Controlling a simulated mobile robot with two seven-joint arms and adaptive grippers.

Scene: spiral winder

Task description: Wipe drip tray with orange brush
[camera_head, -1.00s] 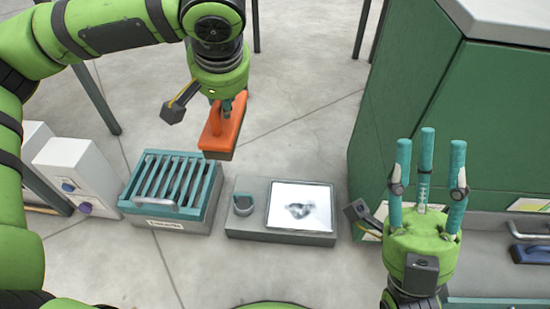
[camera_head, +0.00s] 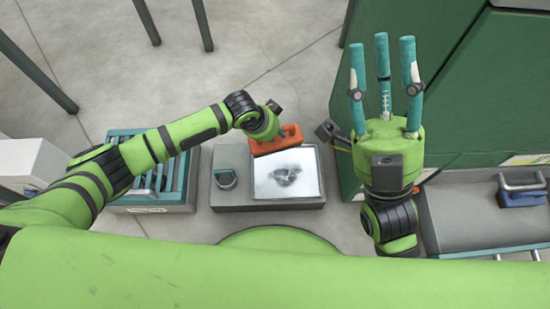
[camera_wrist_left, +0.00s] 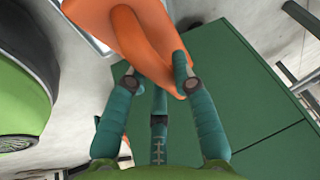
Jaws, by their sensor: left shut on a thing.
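The orange brush (camera_head: 276,143) is held by my left gripper (camera_head: 268,128), which is shut on its handle. In the left wrist view the fingers close around the orange handle (camera_wrist_left: 150,40). The brush is at the far edge of the white drip tray (camera_head: 288,180); I cannot tell whether it touches the surface. The tray has a dark grey smudge (camera_head: 286,175) in its middle. My right gripper (camera_head: 384,75) is at the right with its fingers pointing up, spread apart and empty.
A teal slatted rack (camera_head: 165,190) stands left of the tray, under my left arm. A green cabinet (camera_head: 455,100) rises at the right. A blue-handled tool (camera_head: 522,196) lies on a grey surface at far right.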

